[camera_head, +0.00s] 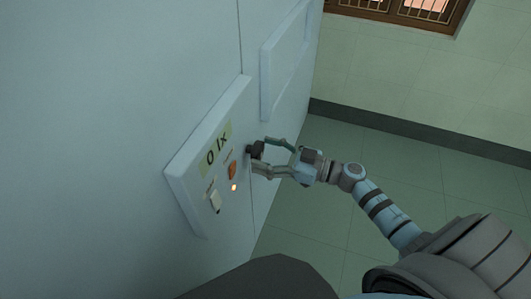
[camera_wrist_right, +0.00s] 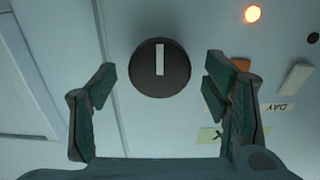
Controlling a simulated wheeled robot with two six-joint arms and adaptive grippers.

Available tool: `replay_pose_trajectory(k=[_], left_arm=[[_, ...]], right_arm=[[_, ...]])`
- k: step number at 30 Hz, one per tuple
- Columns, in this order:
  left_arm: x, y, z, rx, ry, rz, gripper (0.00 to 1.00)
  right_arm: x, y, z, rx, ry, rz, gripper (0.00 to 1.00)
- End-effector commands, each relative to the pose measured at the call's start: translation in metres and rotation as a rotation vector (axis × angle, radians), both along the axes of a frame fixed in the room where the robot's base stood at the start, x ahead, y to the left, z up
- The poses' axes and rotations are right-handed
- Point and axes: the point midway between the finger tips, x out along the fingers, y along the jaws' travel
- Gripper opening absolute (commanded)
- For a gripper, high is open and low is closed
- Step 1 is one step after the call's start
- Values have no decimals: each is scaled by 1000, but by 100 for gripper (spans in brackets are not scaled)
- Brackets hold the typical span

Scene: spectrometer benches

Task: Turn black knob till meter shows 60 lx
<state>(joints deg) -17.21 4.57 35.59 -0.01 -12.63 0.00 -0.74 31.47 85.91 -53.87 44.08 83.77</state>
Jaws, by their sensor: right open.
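The black knob (camera_wrist_right: 160,68) with a white pointer mark shows in the right wrist view, between and just beyond the two fingertips of my right gripper (camera_wrist_right: 158,80). The gripper is open, with a gap on each side of the knob. In the head view the black knob (camera_head: 257,149) sits on the right side of the panel (camera_head: 199,183), with my right gripper (camera_head: 268,156) at it. The meter (camera_head: 216,148) on the panel reads 0 lx. My left gripper is not in view.
A lit orange lamp (camera_head: 234,187), an orange part (camera_head: 232,170) and a pale switch (camera_head: 215,201) are on the panel near the knob. A raised frame (camera_head: 285,60) stands out from the wall above. The green tiled floor (camera_head: 330,215) to the right is clear.

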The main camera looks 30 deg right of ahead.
Motion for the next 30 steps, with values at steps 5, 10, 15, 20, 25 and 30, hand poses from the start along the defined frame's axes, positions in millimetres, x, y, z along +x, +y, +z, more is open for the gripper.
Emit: replay_pose_trajectory(k=[5, 10, 15, 20, 25, 30], left_arm=[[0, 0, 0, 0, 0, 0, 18], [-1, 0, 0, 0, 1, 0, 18], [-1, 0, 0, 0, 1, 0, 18], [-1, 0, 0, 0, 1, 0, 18], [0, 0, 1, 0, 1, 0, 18], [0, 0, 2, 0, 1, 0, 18]], right_arm=[[3, 3, 0, -1, 1, -1, 70], [3, 3, -1, -1, 1, -1, 62], [3, 3, -1, -1, 1, -1, 34], [3, 3, -1, -1, 1, 0, 20], [3, 3, -1, -13, -9, 0, 20], [3, 3, -1, -54, -46, 0, 20]])
